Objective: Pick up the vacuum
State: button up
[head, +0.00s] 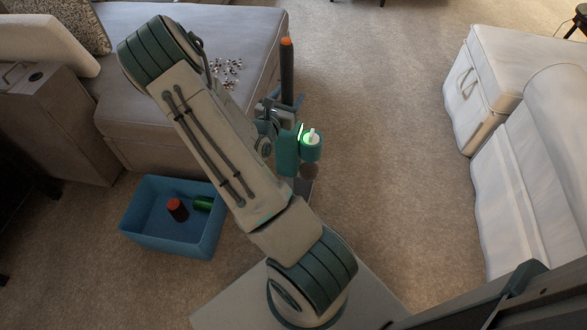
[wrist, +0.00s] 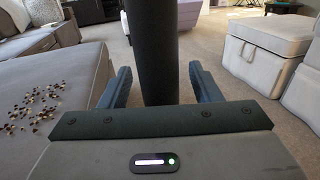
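A dark upright cylinder with an orange top (head: 287,65), which I take to be the vacuum, rises at the end of my arm beside the sofa. In the wrist view, its dark body (wrist: 158,55) stands between my two blue-grey fingers.
A blue bin (head: 150,225) on the carpet holds a dark cylinder with a red top (head: 177,210) and a green cylinder (head: 203,203). A grey sofa (head: 150,120) with scattered small pieces (head: 228,72) is left. White seating (head: 480,95) is right. Carpet between is clear.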

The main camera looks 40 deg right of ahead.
jog(key=c, duration=0.9)
jog(key=shift+r, duration=0.1)
jog(key=shift+c, duration=0.2)
jog(key=shift+r, duration=0.1)
